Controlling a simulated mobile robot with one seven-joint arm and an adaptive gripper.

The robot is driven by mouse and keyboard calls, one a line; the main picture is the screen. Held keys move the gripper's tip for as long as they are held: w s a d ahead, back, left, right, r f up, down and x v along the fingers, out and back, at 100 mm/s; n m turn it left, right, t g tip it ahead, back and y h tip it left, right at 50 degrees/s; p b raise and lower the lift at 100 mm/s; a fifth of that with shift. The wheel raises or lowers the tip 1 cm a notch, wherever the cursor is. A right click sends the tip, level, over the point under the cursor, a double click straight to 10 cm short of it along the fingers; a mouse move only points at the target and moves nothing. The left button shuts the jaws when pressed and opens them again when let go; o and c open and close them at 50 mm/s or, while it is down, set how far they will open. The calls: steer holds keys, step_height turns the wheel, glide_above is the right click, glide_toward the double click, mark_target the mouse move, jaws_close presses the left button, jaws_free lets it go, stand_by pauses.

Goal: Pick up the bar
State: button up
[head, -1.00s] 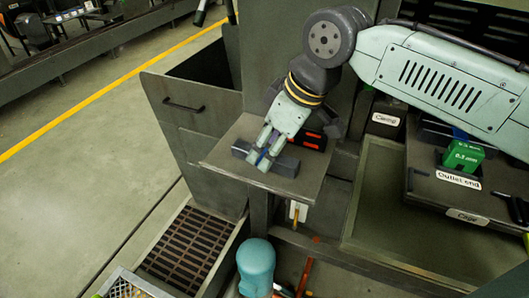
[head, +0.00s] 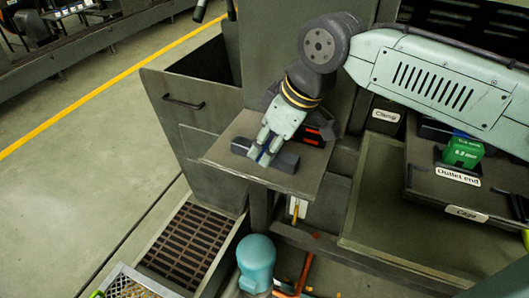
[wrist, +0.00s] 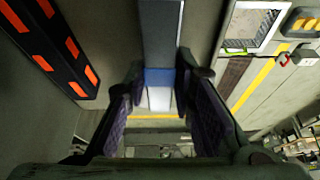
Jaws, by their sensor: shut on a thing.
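The bar (head: 287,162) is a dark grey block on a small metal shelf (head: 225,160) in the head view. My gripper (head: 264,158) reaches down over its middle, with the fingers on either side of it. In the wrist view the bar (wrist: 161,32) runs down between the fingers, grey with a blue band and a pale end part. My gripper (wrist: 160,95) is shut on the bar there. The fingers hide the bar's middle in the head view. I cannot tell whether the bar is clear of the shelf.
A black object with orange marks (head: 313,136) lies on the shelf behind the bar, close to my gripper. A green block (head: 463,152) stands on a labelled panel at right. A teal rounded housing (head: 256,258) and a grate (head: 185,240) are below the shelf.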

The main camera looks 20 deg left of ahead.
mark_target(266, 149)
steer(key=shift+r, duration=0.1)
jaws_close()
steer(key=shift+r, duration=0.45)
step_height(266, 149, up, 2)
steer(key=shift+a+r+b, duration=0.1)
steer(key=shift+b, duration=0.5)
steer(key=s+d+r+b, duration=0.1)
steer(key=s+d, duration=0.1)
steer(key=s, duration=0.5)
steer(key=s+d+b, duration=0.1)
steer(key=s+b, duration=0.1)
steer(key=s, duration=0.6)
steer(key=shift+s+d+r+b, duration=0.3)
steer(key=shift+d+r, duration=0.05)
steer(key=shift+d, duration=0.05)
steer(key=shift+w+r, duration=0.1)
steer(key=shift+r, duration=0.05)
